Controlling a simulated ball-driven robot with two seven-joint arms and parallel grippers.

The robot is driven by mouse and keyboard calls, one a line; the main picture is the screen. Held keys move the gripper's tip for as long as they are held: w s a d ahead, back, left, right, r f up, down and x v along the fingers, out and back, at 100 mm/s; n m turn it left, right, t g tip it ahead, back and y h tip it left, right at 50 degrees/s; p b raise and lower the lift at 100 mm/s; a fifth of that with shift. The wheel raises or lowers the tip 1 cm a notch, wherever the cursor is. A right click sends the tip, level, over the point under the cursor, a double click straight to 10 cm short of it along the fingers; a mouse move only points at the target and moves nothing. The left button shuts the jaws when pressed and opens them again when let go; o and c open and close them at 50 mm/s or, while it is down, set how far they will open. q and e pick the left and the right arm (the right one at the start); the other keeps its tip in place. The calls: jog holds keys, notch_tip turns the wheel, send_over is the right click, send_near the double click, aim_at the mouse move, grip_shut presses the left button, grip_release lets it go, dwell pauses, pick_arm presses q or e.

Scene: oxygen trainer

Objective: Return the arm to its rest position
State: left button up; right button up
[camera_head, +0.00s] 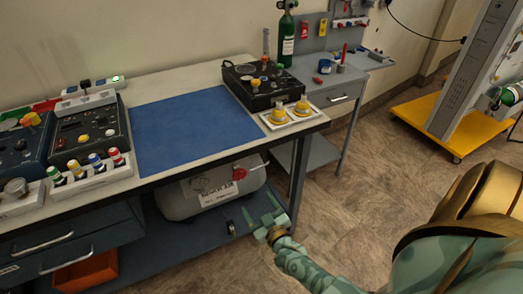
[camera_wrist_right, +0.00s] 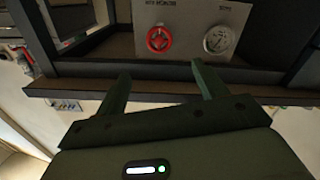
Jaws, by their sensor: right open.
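My right gripper (camera_head: 268,217) is in the head view, below and in front of the bench's right corner, with its arm coming in from the lower right. Its two fingers stand apart with nothing between them. In the right wrist view the open gripper (camera_wrist_right: 160,95) points toward a dark edge and a pale panel with a red round fitting (camera_wrist_right: 158,39) and a grey round fitting (camera_wrist_right: 217,40). I cannot tell whether the fingers touch that edge. My left gripper is not in the head view.
A workbench (camera_head: 178,82) with a blue mat (camera_head: 190,128) carries dark control boxes and a white tray (camera_head: 268,121) of yellow fittings. A grey tank (camera_head: 215,187) sits under it. A yellow wheeled base (camera_head: 420,122) stands at right. Floor (camera_head: 370,185) between is clear.

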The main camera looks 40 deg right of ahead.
jog(key=shift+s+a, duration=0.1)
jog(key=shift+s, duration=0.35)
jog(key=s+a+f+n+g+y, duration=0.1)
jog(key=s+a+f+g+y, duration=0.2)
jog(key=s+f, duration=0.45)
jog(key=s+a+f+g, duration=0.3)
jog(key=s+f+g, duration=0.25)
jog(key=f, duration=0.55)
jog(key=s+a+f+g, duration=0.1)
jog(key=s+f+g, duration=0.2)
jog(key=s, duration=0.8)
jog(key=s+a+f+n+g, duration=0.1)
jog(key=s+f+g, duration=0.1)
jog(key=s, duration=1)
jog(key=s+a+f+n+g+y, duration=0.1)
jog(key=s+f+g, duration=0.2)
jog(key=s, duration=0.9)
jog(key=shift+f+g, duration=0.3)
jog(key=shift+g, duration=0.25)
